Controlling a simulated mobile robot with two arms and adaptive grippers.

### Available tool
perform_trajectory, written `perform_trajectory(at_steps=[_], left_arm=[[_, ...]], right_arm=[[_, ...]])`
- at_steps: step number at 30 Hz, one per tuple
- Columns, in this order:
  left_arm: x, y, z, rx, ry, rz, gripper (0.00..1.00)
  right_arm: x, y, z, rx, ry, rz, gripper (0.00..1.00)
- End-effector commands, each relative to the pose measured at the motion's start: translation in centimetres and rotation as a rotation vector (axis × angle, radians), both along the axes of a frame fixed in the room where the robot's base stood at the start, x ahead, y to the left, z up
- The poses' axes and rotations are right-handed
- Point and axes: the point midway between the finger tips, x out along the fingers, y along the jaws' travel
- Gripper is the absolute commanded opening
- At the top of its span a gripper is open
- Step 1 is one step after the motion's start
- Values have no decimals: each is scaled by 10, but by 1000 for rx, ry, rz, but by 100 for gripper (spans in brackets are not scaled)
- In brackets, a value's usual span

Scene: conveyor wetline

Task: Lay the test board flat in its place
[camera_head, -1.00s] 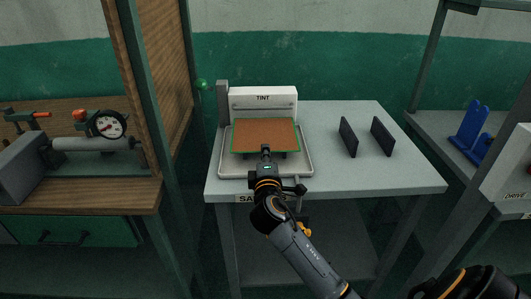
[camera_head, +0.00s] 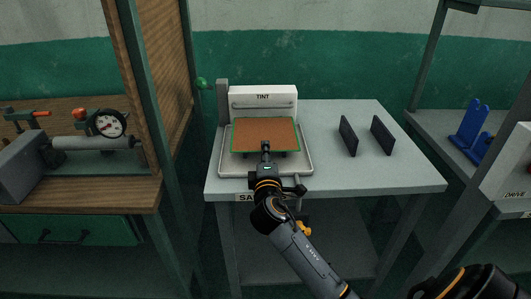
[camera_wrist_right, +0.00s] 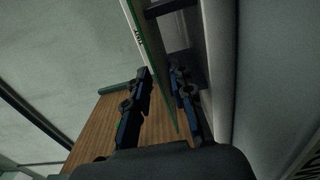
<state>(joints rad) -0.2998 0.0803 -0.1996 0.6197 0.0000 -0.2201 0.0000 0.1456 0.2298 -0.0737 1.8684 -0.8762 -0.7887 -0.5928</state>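The test board (camera_head: 265,133), orange-brown with a green rim, lies roughly level over the pale tray (camera_head: 307,167) in front of the block marked TINT. Dark supports or shadows show under its front edge; I cannot tell what bears it. My right gripper (camera_head: 266,148) is at the middle of that front edge. In the right wrist view the board shows nearly edge-on (camera_wrist_right: 153,62) between the two fingers of the gripper (camera_wrist_right: 162,72). The fingers look spread, with a narrow gap beside the board. My left gripper is out of view.
The white TINT block (camera_head: 263,97) stands behind the board. Two dark upright plates (camera_head: 348,137) (camera_head: 382,136) stand on the right of the grey table (camera_head: 410,173). A wooden bench with a dial gauge (camera_head: 109,124) is at left. Table room between tray and plates is clear.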

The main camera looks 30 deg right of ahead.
Motion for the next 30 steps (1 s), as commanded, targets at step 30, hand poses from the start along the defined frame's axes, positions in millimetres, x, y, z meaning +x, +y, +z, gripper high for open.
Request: perform_trajectory(at_steps=[30], left_arm=[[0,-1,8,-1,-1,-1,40]], right_arm=[[-46,28,-1,1,0,0,23]])
